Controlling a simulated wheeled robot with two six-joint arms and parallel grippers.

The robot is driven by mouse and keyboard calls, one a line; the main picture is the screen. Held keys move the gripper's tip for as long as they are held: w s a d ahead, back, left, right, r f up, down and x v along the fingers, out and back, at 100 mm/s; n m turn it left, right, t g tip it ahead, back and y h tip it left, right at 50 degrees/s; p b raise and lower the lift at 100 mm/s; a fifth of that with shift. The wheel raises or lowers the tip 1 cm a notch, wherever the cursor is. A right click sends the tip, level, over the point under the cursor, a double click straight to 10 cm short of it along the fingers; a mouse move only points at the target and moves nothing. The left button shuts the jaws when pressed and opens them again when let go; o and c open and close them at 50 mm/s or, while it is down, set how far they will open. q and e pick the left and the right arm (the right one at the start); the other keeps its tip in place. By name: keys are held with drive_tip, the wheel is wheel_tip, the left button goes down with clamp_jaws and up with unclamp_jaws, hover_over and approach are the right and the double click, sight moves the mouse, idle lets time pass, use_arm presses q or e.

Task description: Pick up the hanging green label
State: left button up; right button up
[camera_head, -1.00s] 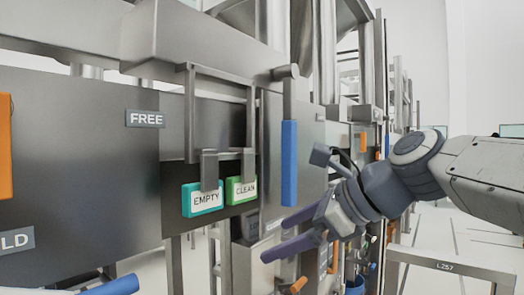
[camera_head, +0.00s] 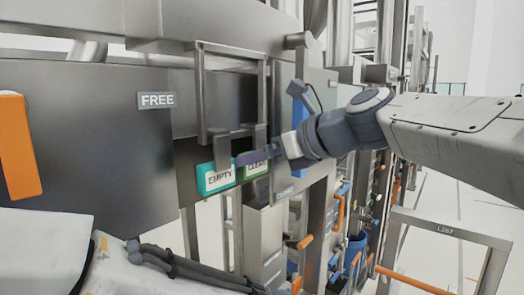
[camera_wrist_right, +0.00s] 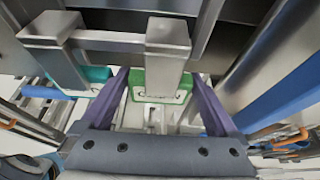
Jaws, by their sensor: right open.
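The green label (camera_head: 256,171), marked CLEAN, hangs from a metal bracket to the right of a teal EMPTY label (camera_head: 215,179). My right gripper (camera_head: 242,159) is at the green label, and its finger covers the label's upper part in the head view. In the right wrist view, the open purple fingers (camera_wrist_right: 158,78) stand on either side of the green label (camera_wrist_right: 139,86), with visible gaps. A metal hanger covers part of the label there. The teal label (camera_wrist_right: 97,75) lies just outside the left finger. My left arm shows at the bottom left; its gripper is out of view.
A metal frame (camera_head: 200,95) stands above the labels. A blue handle (camera_head: 299,105) is close to my right wrist; it also shows in the right wrist view (camera_wrist_right: 285,98). An orange handle (camera_head: 18,147) is at far left, beside a panel with a FREE sign (camera_head: 156,100).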

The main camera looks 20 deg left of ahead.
drive_tip(key=shift+w+a+f, duration=0.2)
drive_tip(key=shift+a+f, duration=0.05)
drive_tip(key=shift+a, duration=0.25)
drive_tip(key=c, duration=0.8)
drive_tip(key=shift+c, duration=0.2)
drive_tip(key=shift+r, duration=0.15)
drive_tip(key=shift+r, duration=0.2)
drive_tip(key=s+d+b, duration=0.2)
drive_tip(key=s+d, duration=0.1)
drive_tip(key=d, duration=0.5)
drive_tip(key=s+d+r+b, duration=0.1)
drive_tip(key=s+d+b, duration=0.2)
drive_tip(key=d, duration=0.6)
drive_tip(key=shift+r+b, duration=0.3)
drive_tip(key=shift+b, duration=0.05)
drive_tip(key=shift+s+d, duration=0.1)
